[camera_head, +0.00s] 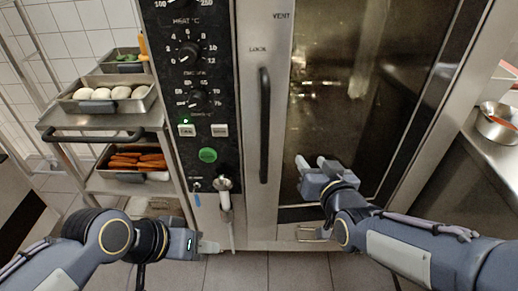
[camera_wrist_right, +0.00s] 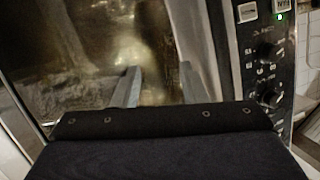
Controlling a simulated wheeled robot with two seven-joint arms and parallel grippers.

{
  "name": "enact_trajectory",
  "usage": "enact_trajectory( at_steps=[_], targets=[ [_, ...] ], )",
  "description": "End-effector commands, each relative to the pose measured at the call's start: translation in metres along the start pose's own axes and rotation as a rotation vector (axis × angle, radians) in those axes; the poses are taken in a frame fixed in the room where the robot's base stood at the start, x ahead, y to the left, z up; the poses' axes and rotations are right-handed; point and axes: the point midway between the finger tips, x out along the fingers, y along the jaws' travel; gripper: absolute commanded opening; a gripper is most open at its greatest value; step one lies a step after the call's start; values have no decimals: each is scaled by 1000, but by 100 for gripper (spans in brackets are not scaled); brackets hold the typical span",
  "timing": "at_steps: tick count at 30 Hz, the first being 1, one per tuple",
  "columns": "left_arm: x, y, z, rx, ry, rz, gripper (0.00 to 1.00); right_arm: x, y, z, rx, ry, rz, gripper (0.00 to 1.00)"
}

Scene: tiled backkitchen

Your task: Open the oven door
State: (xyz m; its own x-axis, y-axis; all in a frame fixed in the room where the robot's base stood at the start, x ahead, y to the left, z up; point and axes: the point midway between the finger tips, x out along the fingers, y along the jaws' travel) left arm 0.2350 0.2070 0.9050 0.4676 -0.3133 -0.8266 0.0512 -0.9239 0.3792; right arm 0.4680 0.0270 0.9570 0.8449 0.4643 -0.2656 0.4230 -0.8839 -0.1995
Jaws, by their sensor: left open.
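The oven (camera_head: 245,60) stands in front of me with its door looking shut. The door has a dark glass pane (camera_head: 345,95) and a black vertical handle (camera_head: 264,125) on its left side. My right gripper (camera_head: 312,162) is in front of the lower glass, to the right of and below the handle, not around it. In the right wrist view its two fingers (camera_wrist_right: 157,85) stand apart with nothing between them, facing the glass. My left gripper (camera_head: 210,247) is low, by the oven's bottom left, open and apart from the handle.
A control panel (camera_head: 195,75) with knobs is left of the door. A metal rack with trays (camera_head: 100,130) of food stands at left. A counter with a pan (camera_head: 497,122) is at right.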

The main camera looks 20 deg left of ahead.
Motion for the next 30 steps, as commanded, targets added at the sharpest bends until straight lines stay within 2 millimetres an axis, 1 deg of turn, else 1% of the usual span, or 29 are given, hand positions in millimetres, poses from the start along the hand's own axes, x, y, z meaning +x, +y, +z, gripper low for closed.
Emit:
enact_trajectory(
  at_steps=[1,3,6,7,9,11,21,24,30],
  targets=[
    [10,-4,5,0,0,0,40,10,-23,6,-71,59,-30,39],
    [14,-6,7,0,0,0,40,15,-47,1,-138,142,-62,39],
    [16,-8,8,0,0,0,40,17,-71,-5,-198,222,-98,39],
    [17,-8,8,0,0,0,40,17,-75,-6,-207,237,-104,39],
    [17,-8,8,0,0,0,40,19,-81,-10,-220,258,-112,39],
    [16,-7,8,0,0,0,40,23,-83,-12,-223,263,-114,39],
    [13,-6,6,0,0,0,40,73,-89,-24,-223,258,-112,39],
    [12,-6,6,0,0,0,40,83,-91,-27,-222,259,-113,39],
    [12,-6,6,0,0,0,40,91,-92,-29,-219,258,-114,39]
  ],
)
